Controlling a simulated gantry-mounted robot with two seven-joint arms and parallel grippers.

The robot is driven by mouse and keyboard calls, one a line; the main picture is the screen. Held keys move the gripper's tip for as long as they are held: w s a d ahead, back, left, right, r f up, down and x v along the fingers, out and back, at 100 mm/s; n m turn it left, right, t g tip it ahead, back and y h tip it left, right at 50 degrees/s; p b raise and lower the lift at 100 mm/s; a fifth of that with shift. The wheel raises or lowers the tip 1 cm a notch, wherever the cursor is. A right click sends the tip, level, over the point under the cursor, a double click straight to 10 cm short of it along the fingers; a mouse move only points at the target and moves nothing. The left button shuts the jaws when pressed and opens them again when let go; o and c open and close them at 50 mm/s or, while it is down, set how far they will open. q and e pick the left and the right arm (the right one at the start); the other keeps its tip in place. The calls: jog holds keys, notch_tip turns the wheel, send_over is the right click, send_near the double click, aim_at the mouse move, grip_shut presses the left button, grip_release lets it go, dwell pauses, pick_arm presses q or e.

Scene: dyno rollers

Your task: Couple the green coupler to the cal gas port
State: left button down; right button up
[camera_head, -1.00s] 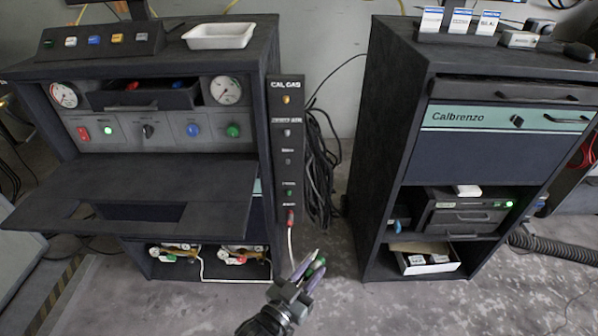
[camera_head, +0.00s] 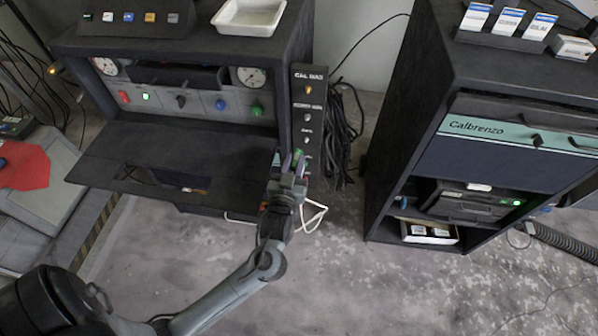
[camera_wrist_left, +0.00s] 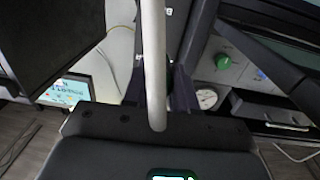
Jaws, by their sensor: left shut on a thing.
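My left gripper (camera_head: 293,163) is shut on the green coupler (camera_head: 298,154), of which a small green part shows between the purple fingers. It is held in front of the lower part of the black CAL GAS panel (camera_head: 309,76). The panel has an orange fitting (camera_head: 308,90) at top and grey ones below; its lowest part is partly hidden by the gripper. I cannot tell whether the coupler touches a port. A white hose (camera_head: 318,212) loops below the gripper. In the left wrist view a pale hose (camera_wrist_left: 154,65) crosses upright in front of the fingers. My right gripper is not in view.
The bench's dark shelf (camera_head: 130,155) lies left of the gripper. A dark cabinet (camera_head: 400,120) stands to the right, with black cables (camera_head: 340,135) hanging in the gap. A white tray (camera_head: 250,17) sits on the bench top. The floor in front is clear.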

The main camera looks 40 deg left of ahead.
pick_arm(q)
jog(key=w+r+p, duration=0.3)
jog(key=r+p, duration=0.4)
jog(key=r, duration=0.6)
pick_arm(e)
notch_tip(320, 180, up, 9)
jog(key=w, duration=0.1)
pick_arm(q)
jog(key=shift+s+a+b+x, duration=0.1)
jog(key=shift+a+b+x, duration=0.1)
jog(key=shift+b+x, duration=1.15)
jog(key=shift+s+a+b+x, duration=0.15)
jog(key=shift+b+x, duration=0.5)
jog(key=shift+x, duration=1.4)
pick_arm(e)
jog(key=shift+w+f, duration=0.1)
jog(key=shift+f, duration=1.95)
pick_arm(q)
jog(key=shift+f+n, duration=0.15)
jog(key=shift+n, duration=0.15)
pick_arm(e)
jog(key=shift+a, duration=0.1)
pick_arm(q)
jog(key=shift+w+p, duration=0.1)
jog(key=shift+p, duration=0.25)
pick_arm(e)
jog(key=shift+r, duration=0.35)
